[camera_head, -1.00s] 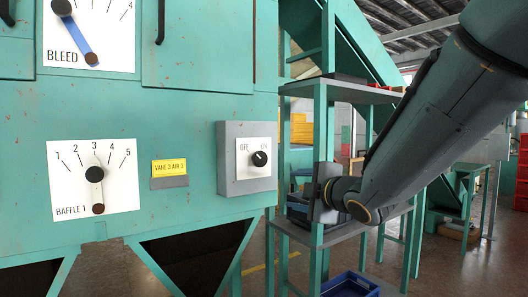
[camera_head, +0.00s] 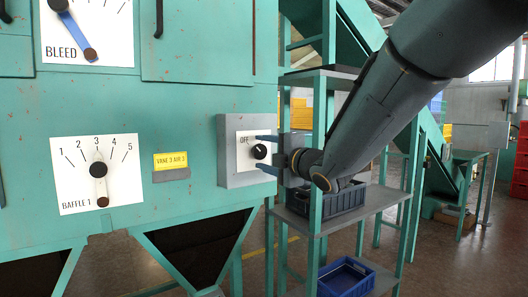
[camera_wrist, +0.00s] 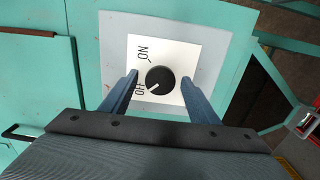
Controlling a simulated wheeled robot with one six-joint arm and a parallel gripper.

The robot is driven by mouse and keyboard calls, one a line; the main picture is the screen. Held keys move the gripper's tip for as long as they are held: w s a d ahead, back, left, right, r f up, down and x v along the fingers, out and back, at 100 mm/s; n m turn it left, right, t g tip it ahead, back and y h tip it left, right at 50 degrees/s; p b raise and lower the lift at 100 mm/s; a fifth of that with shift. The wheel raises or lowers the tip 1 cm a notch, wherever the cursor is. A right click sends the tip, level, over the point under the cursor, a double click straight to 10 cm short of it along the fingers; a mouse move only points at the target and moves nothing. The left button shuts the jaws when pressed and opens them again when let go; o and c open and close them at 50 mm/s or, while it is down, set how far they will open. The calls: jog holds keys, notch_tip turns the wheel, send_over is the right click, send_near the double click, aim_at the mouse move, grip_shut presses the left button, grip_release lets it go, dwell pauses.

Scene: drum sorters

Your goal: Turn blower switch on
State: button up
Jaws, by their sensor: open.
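The blower switch is a black round knob (camera_head: 260,151) on a white plate with OFF and ON labels, set on a grey box (camera_head: 228,170) on the green machine's right side. In the wrist view the knob (camera_wrist: 160,79) shows a white pointer line aimed at OFF. My gripper (camera_head: 265,154) is open, its two blue fingers reaching in from the right, one above and one below the knob. In the wrist view the fingers (camera_wrist: 159,84) lie to either side of the knob, with gaps visible. Contact with the knob is not visible.
A baffle dial (camera_head: 98,175) and a bleed dial (camera_head: 80,30) are on the panel to the left, with a yellow label (camera_head: 171,160) between baffle dial and switch. A shelf rack (camera_head: 345,225) with a dark crate (camera_head: 335,202) and a blue crate (camera_head: 347,277) stands to the right.

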jog(key=c, duration=1)
